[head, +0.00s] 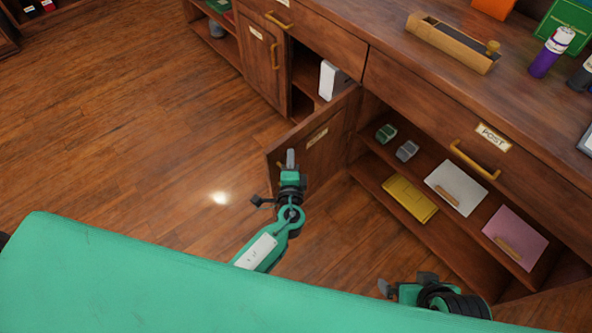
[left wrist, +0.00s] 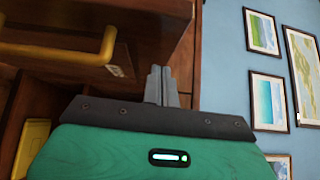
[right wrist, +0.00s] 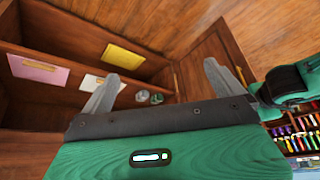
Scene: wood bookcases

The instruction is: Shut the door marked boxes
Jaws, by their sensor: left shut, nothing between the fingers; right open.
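The open door (head: 330,128) stands out from the lower cabinet, with a small pale label, too small to read, on the face towards my left arm. It also shows in the right wrist view (right wrist: 208,62), with a bit of brass near its edge. My left gripper (head: 290,158) is shut and empty by the labelled face near its free edge; I cannot tell if it touches. Its closed fingers show in the left wrist view (left wrist: 160,84). My right gripper (head: 407,283) is open and empty, low in front of the open shelves; its spread fingers show in the right wrist view (right wrist: 158,85).
A white box (head: 331,80) stands in the compartment left of the door. The right shelves hold a yellow folder (head: 410,200), papers and small items. The POST drawer handle (head: 474,160) juts out above. A closed door (head: 262,65) is further left. Wooden floor at left is clear.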

